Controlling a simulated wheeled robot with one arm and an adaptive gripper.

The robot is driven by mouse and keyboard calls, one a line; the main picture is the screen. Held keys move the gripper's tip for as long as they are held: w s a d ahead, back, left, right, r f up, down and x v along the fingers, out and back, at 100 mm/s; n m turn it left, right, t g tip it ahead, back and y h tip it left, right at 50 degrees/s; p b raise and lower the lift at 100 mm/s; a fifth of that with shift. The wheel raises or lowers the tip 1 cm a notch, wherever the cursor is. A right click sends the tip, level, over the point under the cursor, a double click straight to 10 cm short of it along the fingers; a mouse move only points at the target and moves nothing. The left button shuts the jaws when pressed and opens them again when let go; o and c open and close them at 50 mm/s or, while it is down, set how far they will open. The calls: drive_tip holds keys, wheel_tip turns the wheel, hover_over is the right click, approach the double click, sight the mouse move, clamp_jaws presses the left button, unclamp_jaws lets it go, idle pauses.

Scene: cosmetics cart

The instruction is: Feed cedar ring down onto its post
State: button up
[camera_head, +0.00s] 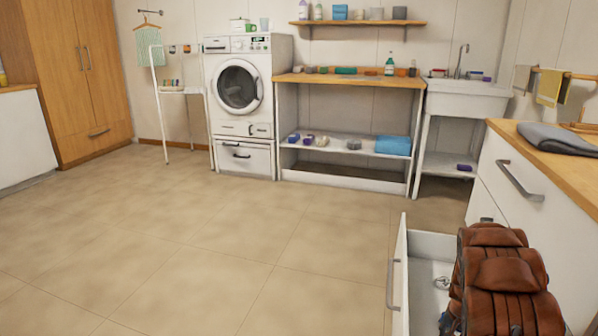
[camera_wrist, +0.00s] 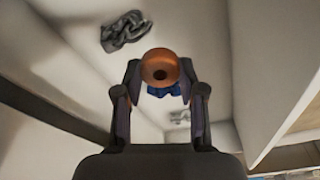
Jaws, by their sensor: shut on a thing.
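No post can be made out. In the head view my arm hides the gripper and the ring, over or in an open white drawer (camera_head: 401,262).
A grey crumpled thing (camera_wrist: 125,31) lies on the pale surface, left of the ring. A smaller grey thing (camera_wrist: 180,117) lies behind the fingers. The white drawer wall (camera_wrist: 256,75) runs close on the right. A wooden counter (camera_head: 545,155) with grey cloth stands above; the floor is clear.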

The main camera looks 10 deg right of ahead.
drive_tip(key=w+a+r+n, duration=0.3)
drive_tip(key=w+a+r, duration=0.4)
drive_tip(key=a+r, duration=0.25)
drive_tip(key=w+a+r+n, duration=0.1)
drive_tip(key=a+r+n, duration=0.1)
drive_tip(key=a+r, duration=0.65)
drive_tip(key=w+a+r+n+y+p, duration=0.1)
drive_tip(key=a+r+n, duration=0.3)
drive_tip(key=a, duration=0.8)
drive_tip(key=w+a+r+n, duration=0.1)
drive_tip(key=a+r, duration=0.7)
drive_tip(key=a, duration=0.2)
wheel_tip(320, 180, up, 24)
drive_tip(key=s+p, duration=0.3)
drive_tip(key=p, duration=3.3)
drive_tip(key=shift+d+t, duration=0.3)
drive_tip(key=shift+d, duration=0.05)
drive_tip(key=shift+d, duration=0.1)
